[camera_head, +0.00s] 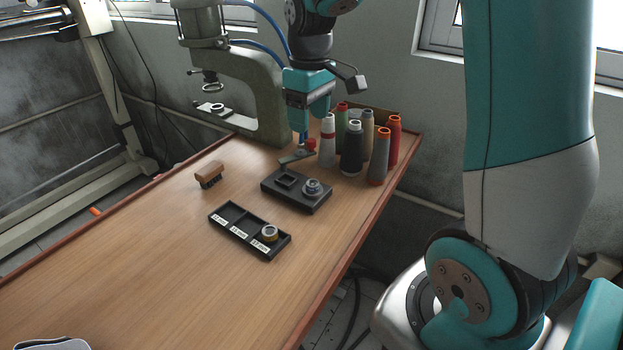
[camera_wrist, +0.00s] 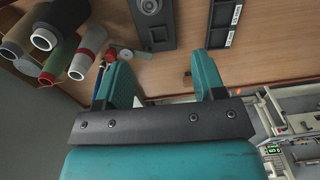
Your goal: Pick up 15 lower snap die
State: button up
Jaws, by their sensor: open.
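A black holder block (camera_head: 284,201) lies on the table, with a silvery round die (camera_head: 312,187) at its right and a square recess (camera_head: 287,180) at its left. The wrist view shows the die (camera_wrist: 150,6) at the top. The labels are too small to read surely. I cannot tell which die is the 15 lower one. My gripper (camera_head: 307,122) is open and empty, above the table behind the block.
A green press (camera_head: 265,90) stands at the back, with a metal ring (camera_head: 217,107) on its lower arm. Several thread cones (camera_head: 352,150) stand close to my gripper on the right. A wooden brush (camera_head: 209,174) lies left of the block.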

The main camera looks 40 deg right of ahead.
notch_tip(320, 180, down, 2)
jog(key=d, duration=0.2)
jog(key=p, duration=0.1)
send_over(313, 184)
jog(key=f, duration=0.9)
jog(key=shift+s+a+f, duration=0.1)
jog(key=shift+s+f, duration=0.1)
jog(key=shift+f, duration=0.15)
jog(key=shift+w+f+p, duration=0.15)
jog(key=shift+f+p, duration=0.8)
jog(key=shift+f, duration=1.9)
jog(key=c, duration=1.1)
jog(key=shift+r, duration=0.1)
